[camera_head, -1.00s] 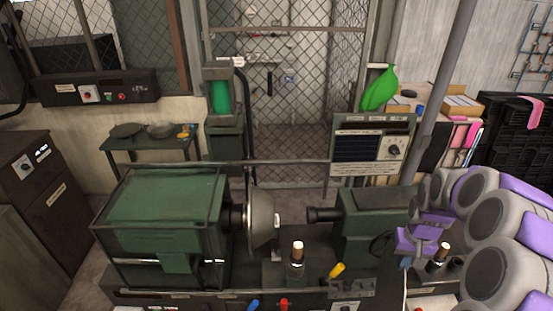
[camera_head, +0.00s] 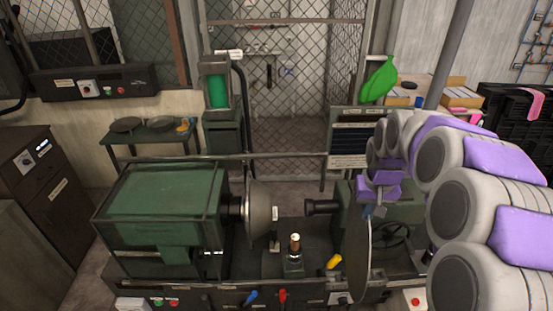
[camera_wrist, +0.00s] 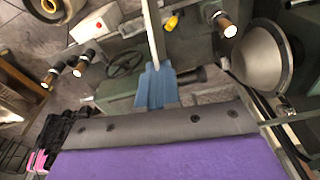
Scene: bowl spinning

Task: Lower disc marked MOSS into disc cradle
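A thin grey disc (camera_head: 359,262) hangs upright, seen nearly edge-on, in front of the right part of the green lathe (camera_head: 160,205). My gripper (camera_head: 375,210) is above it, with its blue fingers shut on the disc's top edge. In the wrist view the disc (camera_wrist: 152,32) is a narrow pale strip running up from the blue fingers (camera_wrist: 155,85). No MOSS marking is readable on it. I cannot make out which part is the disc cradle.
A pale bowl-shaped form (camera_head: 258,212) sits on the lathe's spindle, left of the disc. A tool post (camera_head: 295,248) and a yellow-handled lever (camera_head: 333,262) stand between them. Dark discs (camera_head: 125,125) lie on a small back table. A horizontal rail (camera_head: 270,158) crosses behind the lathe.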

